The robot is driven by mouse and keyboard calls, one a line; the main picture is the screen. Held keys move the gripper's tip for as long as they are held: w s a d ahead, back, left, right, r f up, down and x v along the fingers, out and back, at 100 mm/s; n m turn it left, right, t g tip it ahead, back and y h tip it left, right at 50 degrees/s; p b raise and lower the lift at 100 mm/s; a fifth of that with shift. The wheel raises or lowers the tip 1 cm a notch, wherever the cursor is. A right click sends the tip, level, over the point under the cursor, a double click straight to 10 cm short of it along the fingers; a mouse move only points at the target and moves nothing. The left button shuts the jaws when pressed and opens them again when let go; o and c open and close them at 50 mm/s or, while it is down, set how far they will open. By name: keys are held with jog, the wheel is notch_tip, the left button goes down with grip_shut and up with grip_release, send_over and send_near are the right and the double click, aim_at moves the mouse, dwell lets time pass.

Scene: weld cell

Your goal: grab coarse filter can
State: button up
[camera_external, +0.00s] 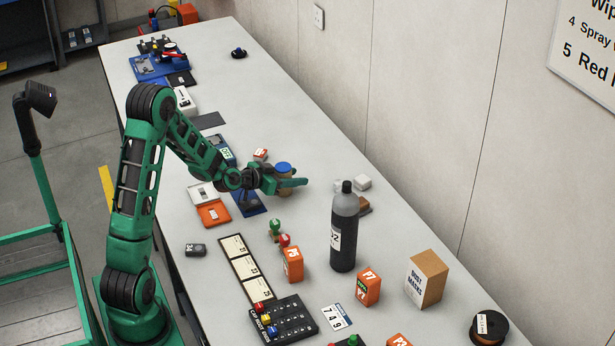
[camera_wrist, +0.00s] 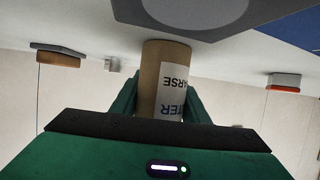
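The coarse filter can (camera_external: 285,187) is a tan cylinder with a blue lid, at the middle of the bench. In the wrist view the can (camera_wrist: 150,75) appears upside down, with a white label reading partly "TER" and "ARSE". My gripper (camera_external: 287,184) reaches it from the left, with a green finger crossing its side. In the wrist view the green fingers (camera_wrist: 162,95) lie on both sides of the can, close to its walls. I cannot tell whether they press on it. The can's lower end is near the bench top; contact is unclear.
A grey-black bottle (camera_external: 344,228) stands nearer the camera, with a brown block (camera_external: 363,205) and white block (camera_external: 363,182) beyond it. A red-and-white box (camera_external: 261,155) is close to the can. Orange boxes (camera_external: 292,265) stand in front.

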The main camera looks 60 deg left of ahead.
jog(key=shift+c, duration=1.3)
jog(key=shift+r, duration=0.15)
